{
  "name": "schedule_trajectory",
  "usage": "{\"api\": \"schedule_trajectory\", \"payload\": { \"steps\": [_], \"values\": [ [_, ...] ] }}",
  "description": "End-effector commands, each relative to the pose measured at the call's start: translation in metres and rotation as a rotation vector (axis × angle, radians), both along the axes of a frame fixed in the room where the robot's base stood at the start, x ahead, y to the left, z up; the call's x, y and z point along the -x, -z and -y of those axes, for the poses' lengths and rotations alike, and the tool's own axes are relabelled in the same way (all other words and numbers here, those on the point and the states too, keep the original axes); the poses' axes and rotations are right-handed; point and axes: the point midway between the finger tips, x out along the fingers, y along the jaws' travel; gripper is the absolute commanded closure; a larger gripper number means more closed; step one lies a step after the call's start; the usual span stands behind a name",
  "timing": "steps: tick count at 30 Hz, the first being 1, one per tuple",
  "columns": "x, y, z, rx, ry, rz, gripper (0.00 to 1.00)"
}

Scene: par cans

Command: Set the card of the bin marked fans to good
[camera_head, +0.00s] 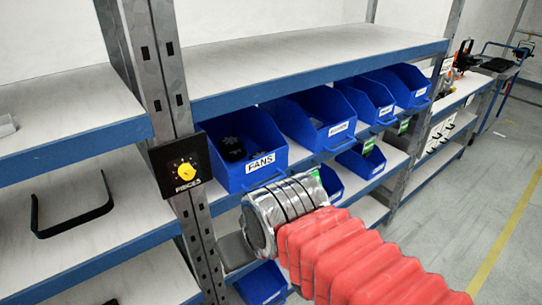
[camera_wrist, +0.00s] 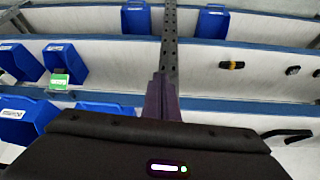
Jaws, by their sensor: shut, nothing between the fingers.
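The blue bin marked FANS (camera_head: 223,178) stands at the left end of the upper bin row in the head view, with dark items (camera_head: 232,149) inside. Its white label (camera_head: 260,162) faces out. I make out no card on it; my arm covers the area just below. A green card (camera_head: 315,173) shows beside my arm, but I cannot tell which bin it belongs to. My gripper (camera_wrist: 161,92) is shut and empty in the wrist view, in front of a metal post. In the head view my arm hides its fingers.
A metal post (camera_head: 157,75) carries a black plate with a yellow knob (camera_head: 186,170), left of the FANS bin. More blue bins (camera_head: 312,118) stand to the right, some with green cards (camera_head: 368,147). A black handle (camera_head: 72,213) is on the left shelf. The right aisle floor is clear.

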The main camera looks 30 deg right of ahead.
Motion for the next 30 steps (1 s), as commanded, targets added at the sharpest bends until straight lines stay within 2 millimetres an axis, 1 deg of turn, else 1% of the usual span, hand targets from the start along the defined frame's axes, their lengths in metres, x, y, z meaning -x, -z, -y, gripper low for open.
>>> {"api": "schedule_trajectory", "payload": {
  "steps": [7, 17, 26, 30],
  "values": [
    [-0.004, 0.007, 0.006, -0.046, 0.047, -0.039, 1.00],
    [-0.023, 0.027, 0.031, -0.241, 0.213, -0.138, 1.00],
    [-0.045, 0.041, 0.066, -0.452, 0.377, -0.161, 1.00],
    [-0.056, 0.045, 0.088, -0.554, 0.456, -0.147, 1.00]
  ]
}}
